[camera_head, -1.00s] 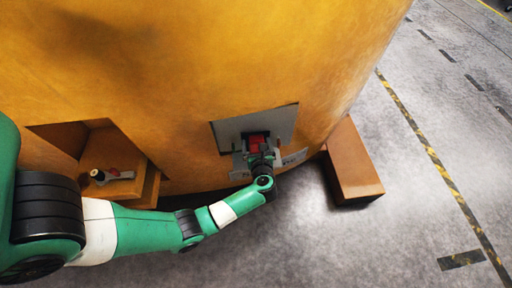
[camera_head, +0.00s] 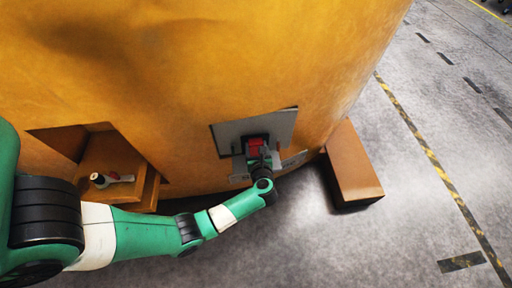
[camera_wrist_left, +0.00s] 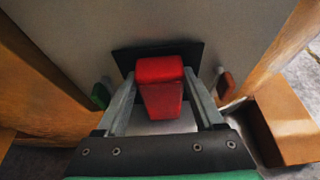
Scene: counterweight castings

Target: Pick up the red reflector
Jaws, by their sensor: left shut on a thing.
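The red reflector (camera_wrist_left: 160,88) is a red block in front of a dark rectangle on the grey panel (camera_wrist_left: 70,38). It also shows in the head view (camera_head: 256,146), partly hidden by my gripper. My left gripper (camera_head: 258,158) is at the panel and shut on the reflector. In the left wrist view the two grey fingers (camera_wrist_left: 162,90) flank the red block. I cannot tell whether the block still touches the panel. My right gripper is in neither view now.
The panel sits in a large yellow casting (camera_head: 200,70). An opening at left has a shelf (camera_head: 118,192) with a small white and dark item (camera_head: 110,179). A brown block (camera_head: 352,165) lies right of the casting.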

